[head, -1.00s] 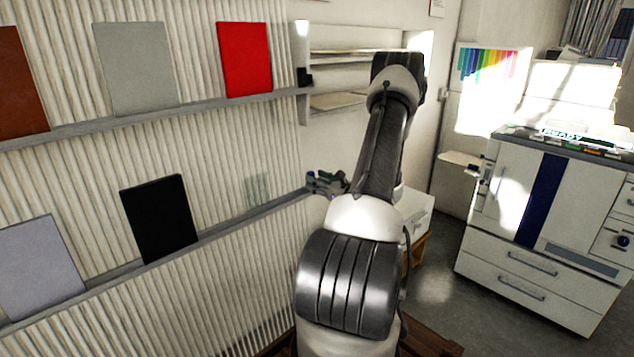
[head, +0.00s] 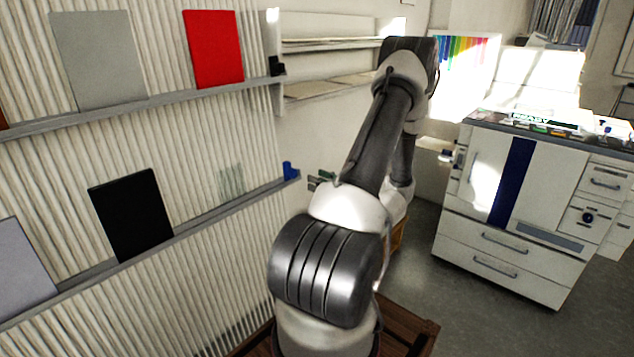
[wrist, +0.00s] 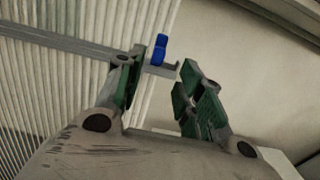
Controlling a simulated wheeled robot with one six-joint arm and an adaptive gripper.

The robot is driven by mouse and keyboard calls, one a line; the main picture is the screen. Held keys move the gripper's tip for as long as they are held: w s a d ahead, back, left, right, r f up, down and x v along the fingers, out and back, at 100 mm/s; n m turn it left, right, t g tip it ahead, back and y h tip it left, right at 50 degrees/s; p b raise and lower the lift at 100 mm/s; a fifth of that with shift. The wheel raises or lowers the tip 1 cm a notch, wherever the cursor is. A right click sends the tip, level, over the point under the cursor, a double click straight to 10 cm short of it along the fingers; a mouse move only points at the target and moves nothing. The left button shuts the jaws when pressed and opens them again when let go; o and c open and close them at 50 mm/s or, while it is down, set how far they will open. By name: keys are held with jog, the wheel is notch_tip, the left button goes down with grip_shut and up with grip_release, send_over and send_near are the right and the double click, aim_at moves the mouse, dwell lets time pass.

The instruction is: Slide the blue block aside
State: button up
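The blue block (head: 290,171) stands on the right end of the lower wall ledge (head: 225,208). In the wrist view it shows as a small blue shape (wrist: 160,48) beyond the fingertips, at the ledge's end. My gripper (head: 320,181) is just right of the block in the head view, partly hidden behind my arm. In the wrist view its green-padded fingers (wrist: 158,80) are spread apart with nothing between them. The block appears clear of the fingers, but the exact distance is hard to tell.
A black panel (head: 132,214) leans on the same ledge, farther left. An upper ledge (head: 190,99) carries grey and red panels. White wall shelves (head: 335,44) are right of it. A large white printer (head: 520,200) stands at right, with open floor before it.

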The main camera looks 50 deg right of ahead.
aim_at(287, 180)
jog(key=shift+m+y, duration=0.3)
jog(key=shift+m, duration=0.3)
jog(key=a, duration=0.1)
jog(key=w+a+f, duration=0.1)
jog(key=a, duration=0.1)
jog(key=a+f, duration=0.1)
jog(key=a, duration=0.1)
jog(key=shift+w, duration=0.3)
grip_shut()
jog(key=a+m+h, duration=0.3)
jog(key=a+m, duration=0.3)
jog(key=m, duration=0.6)
jog(key=shift+w+d+r+m+g+h, duration=0.15)
jog(key=shift+w+d+m+h, duration=0.2)
jog(key=shift+w+d+m, duration=1)
jog(key=shift+w+d+r+m+g+h, duration=0.1)
jog(key=shift+w+d+m+h, duration=0.2)
jog(key=shift+w+d+m, duration=0.8)
jog(key=shift+w+d+r+m+g+h, duration=0.15)
jog(key=shift+w+d+m+h, duration=0.2)
jog(key=shift+w+d+m, duration=0.9)
jog(key=shift+w+a, duration=0.45)
jog(key=shift+w, duration=0.2)
